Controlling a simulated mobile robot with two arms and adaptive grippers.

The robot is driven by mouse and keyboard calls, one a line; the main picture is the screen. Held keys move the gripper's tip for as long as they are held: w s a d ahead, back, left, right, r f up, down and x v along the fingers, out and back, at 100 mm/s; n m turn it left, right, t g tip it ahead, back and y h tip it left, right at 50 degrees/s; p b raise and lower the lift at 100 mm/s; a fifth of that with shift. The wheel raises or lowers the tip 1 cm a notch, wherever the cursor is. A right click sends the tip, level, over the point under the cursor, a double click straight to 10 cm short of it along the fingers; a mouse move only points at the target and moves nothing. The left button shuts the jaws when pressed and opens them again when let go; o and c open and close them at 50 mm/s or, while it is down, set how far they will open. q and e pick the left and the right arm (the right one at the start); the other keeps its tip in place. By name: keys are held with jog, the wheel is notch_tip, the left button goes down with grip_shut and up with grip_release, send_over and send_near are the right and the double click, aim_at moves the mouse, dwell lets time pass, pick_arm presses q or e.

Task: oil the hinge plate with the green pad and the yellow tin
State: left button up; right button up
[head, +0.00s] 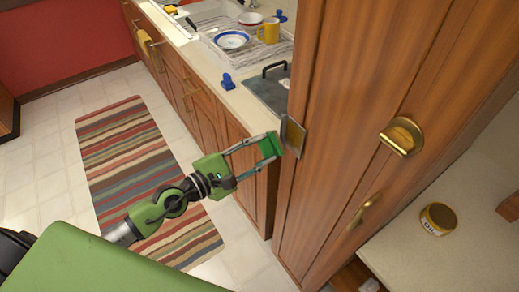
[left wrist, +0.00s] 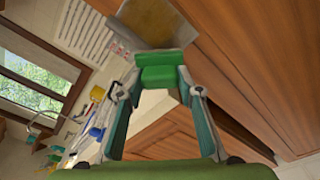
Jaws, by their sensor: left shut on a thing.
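The hinge plate (head: 292,136) is a square, dull metal plate with a brownish patch, on the edge of the tall wooden cabinet. In the left wrist view the plate (left wrist: 155,22) is at the top, just beyond the pad. My left gripper (head: 267,149) is shut on the green pad (head: 267,146), a small block, and holds it close to the plate. The pad also shows between the fingertips in the left wrist view (left wrist: 160,74). I cannot tell whether pad and plate touch. The yellow tin (head: 438,219), labelled OIL, stands on the counter at the right. My right gripper is out of view.
The tall cabinet (head: 345,120) has brass handles (head: 401,137) that stick out. The pale counter (head: 420,255) around the tin is mostly clear. Behind are a sink counter with a yellow mug (head: 269,30), a bowl (head: 231,40) and a dark tray (head: 270,86). A striped rug (head: 135,160) covers the floor.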

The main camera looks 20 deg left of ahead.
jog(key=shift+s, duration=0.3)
pick_arm(q)
jog(key=shift+w+d, duration=0.3)
jog(key=shift+w, duration=0.1)
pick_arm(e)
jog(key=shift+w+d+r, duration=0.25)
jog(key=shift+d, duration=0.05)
pick_arm(q)
jog(key=shift+w+d+p, duration=0.35)
jog(key=shift+w+p, duration=0.05)
jog(key=shift+p, duration=0.1)
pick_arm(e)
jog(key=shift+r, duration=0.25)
